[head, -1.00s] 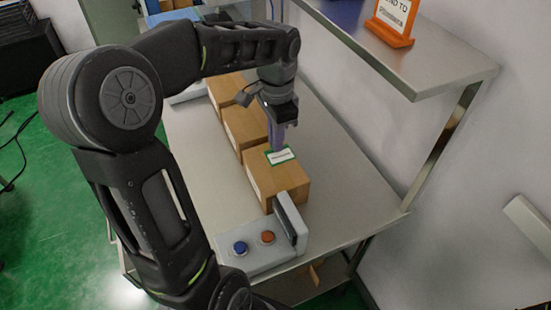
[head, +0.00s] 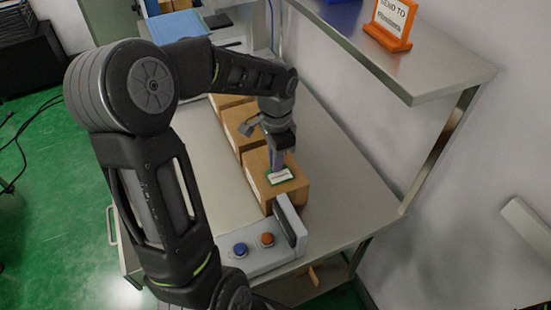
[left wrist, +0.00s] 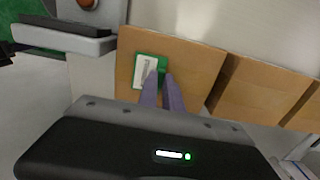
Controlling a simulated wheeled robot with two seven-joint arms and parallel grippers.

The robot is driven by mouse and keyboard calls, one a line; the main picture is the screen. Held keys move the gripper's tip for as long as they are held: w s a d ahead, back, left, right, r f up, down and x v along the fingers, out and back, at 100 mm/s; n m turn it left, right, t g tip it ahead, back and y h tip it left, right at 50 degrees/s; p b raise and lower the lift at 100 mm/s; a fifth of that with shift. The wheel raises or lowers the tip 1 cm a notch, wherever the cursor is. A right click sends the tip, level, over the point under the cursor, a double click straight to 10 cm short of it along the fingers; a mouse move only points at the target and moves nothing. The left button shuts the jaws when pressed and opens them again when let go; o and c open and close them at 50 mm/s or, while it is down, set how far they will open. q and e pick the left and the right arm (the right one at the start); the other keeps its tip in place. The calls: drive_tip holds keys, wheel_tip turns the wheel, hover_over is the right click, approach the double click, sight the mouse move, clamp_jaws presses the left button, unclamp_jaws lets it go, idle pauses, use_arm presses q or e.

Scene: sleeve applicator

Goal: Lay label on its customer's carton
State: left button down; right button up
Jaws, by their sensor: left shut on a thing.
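A white label with a green border (head: 280,177) is at the top of the nearest carton (head: 258,192). My left gripper (head: 276,167) points down over that carton, its purple fingers shut on the label's green edge. In the left wrist view, the label (left wrist: 146,75) is at the fingertips (left wrist: 158,78), over the left part of the brown carton top (left wrist: 197,65). I cannot tell whether it lies flat on the carton or is just above it. Two more cartons (head: 240,123) (head: 222,101) stand behind in a row. My right gripper is not in view.
A grey box with a blue button (head: 240,249) and an orange button (head: 267,239) stands before the nearest carton, with an upright plate (head: 290,222). A shelf (head: 415,70) overhangs at right, bearing an orange-framed "SEND TO" sign (head: 390,22). The table right of the cartons is clear.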

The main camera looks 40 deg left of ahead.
use_arm(q)
drive_tip(key=c, duration=2)
unclamp_jaws()
drive_tip(key=shift+f, duration=0.2)
drive_tip(key=o, duration=0.5)
drive_tip(key=shift+r, duration=0.1)
wheel_tip(320, 180, up, 12)
drive_tip(key=shift+r+b, duration=0.15)
drive_tip(key=shift+b, duration=0.2)
